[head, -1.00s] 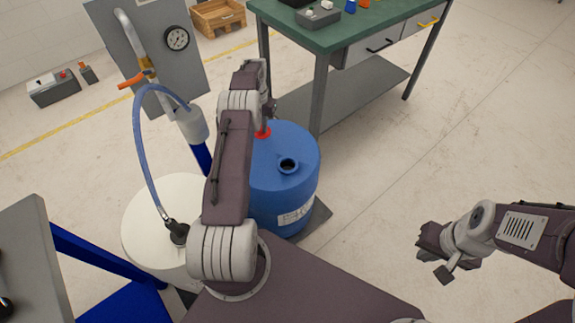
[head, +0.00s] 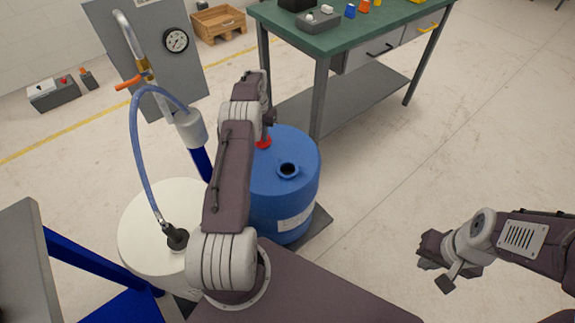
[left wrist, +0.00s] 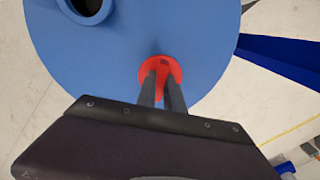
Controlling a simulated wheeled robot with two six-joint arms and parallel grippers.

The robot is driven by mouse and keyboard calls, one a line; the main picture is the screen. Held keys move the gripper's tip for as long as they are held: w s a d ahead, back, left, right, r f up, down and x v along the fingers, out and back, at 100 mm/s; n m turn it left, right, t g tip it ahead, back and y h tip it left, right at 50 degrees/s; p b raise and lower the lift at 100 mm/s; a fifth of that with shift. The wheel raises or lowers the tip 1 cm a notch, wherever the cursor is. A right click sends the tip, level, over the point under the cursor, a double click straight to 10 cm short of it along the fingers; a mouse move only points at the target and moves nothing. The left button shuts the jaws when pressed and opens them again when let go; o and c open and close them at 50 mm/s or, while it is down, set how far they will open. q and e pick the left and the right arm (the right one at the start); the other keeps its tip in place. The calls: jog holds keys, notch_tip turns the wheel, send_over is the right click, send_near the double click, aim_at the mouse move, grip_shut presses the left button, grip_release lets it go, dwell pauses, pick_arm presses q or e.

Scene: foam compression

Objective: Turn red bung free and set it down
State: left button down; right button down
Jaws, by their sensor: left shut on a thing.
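The red bung (head: 264,142) sits at the top of the blue drum (head: 268,200), beside an open dark hole (head: 288,170). It shows as a red disc (left wrist: 147,70) with an upright grip in the left wrist view. My left gripper (left wrist: 161,77) is shut on the bung's grip, with the bung still at the drum top. In the head view my left gripper (head: 268,120) is partly hidden by its own arm. My right gripper (head: 436,266) hangs over the floor at the right, away from the drum; its jaw opening is unclear.
A white drum (head: 140,225) with a hose fitting (head: 175,237) stands left of the blue drum. A grey gauge panel (head: 170,75) and a green workbench (head: 350,30) stand behind. The floor at right is clear.

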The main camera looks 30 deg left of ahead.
pick_arm(q)
jog(key=shift+f+b, duration=0.35)
jog(key=shift+f, duration=0.2)
jog(key=c, duration=1.4)
grip_release()
jog(key=shift+o, duration=0.2)
notch_tip(320, 180, up, 9)
jog(key=p, duration=0.7)
jog(key=shift+r, duration=0.1)
jog(key=s+d+r+p, duration=0.1)
jog(key=s+d+p, duration=0.1)
jog(key=d, duration=0.3)
jog(key=s+d+r+p, duration=0.1)
jog(key=s+d+p, duration=0.1)
jog(key=d, duration=0.4)
jog(key=shift+s+r+p, duration=0.3)
jog(key=shift+r+p, duration=0.1)
jog(key=shift+p, duration=0.5)
jog(key=shift+d, duration=0.1)
